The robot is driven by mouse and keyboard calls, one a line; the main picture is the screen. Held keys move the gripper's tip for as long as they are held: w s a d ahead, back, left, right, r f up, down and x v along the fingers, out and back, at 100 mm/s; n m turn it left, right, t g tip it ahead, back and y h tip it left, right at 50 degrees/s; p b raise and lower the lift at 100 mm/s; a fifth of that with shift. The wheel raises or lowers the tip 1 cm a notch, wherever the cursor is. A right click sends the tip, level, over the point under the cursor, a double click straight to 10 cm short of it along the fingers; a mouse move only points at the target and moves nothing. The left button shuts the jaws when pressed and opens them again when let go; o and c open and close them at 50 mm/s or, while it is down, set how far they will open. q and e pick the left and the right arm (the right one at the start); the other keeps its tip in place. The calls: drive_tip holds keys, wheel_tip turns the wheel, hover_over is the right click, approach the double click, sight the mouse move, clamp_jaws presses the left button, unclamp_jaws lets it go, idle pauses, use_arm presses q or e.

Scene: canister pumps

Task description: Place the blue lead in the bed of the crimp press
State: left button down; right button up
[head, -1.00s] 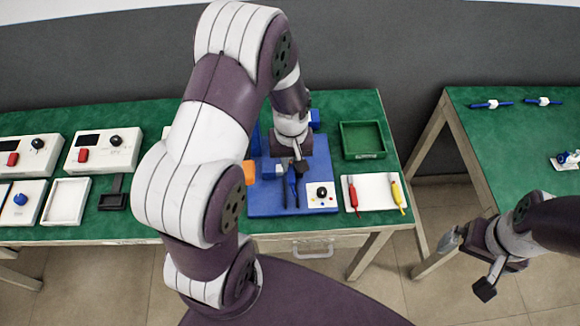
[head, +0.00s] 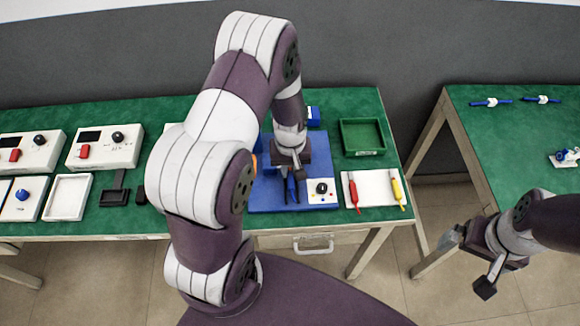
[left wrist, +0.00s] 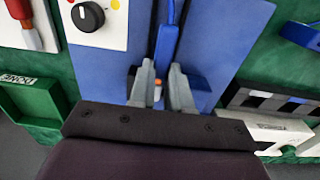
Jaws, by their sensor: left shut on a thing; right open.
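The blue lead (left wrist: 165,45) is between the fingers of my left gripper (left wrist: 161,88), which is shut on it. In the left wrist view it runs away from the fingertips over the blue base plate. In the head view my left gripper (head: 292,184) points down over the blue plate (head: 265,203), which appears to be the crimp press base. A white panel with a black knob (head: 322,188) sits at its front right. My arm hides much of the press; I cannot tell where its bed is. My right gripper (head: 468,264) is open and empty, off the table.
White boxes with knobs (head: 106,147) stand at left. Blue pieces (head: 490,102) lie on the right table.

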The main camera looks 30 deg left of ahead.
sight(291, 171)
use_arm(q)
drive_tip(key=c, duration=1.1)
unclamp_jaws()
drive_tip(key=shift+w+f, duration=0.2)
drive_tip(key=shift+f, duration=0.1)
drive_tip(key=shift+r, duration=0.1)
drive_tip(key=shift+r, duration=0.25)
wheel_tip(291, 171, up, 12)
drive_tip(key=s+d+r+m, duration=0.1)
drive_tip(key=s+m, duration=0.1)
drive_tip(key=s, duration=0.1)
drive_tip(key=s+d+r+m, duration=0.1)
drive_tip(key=s+d+m, duration=0.1)
drive_tip(key=s, duration=0.1)
drive_tip(key=s+d+r+m+t, duration=0.1)
drive_tip(key=s+d+m, duration=0.1)
drive_tip(key=s, duration=0.1)
drive_tip(key=shift+r+m, duration=0.3)
drive_tip(key=shift+d, duration=0.1)
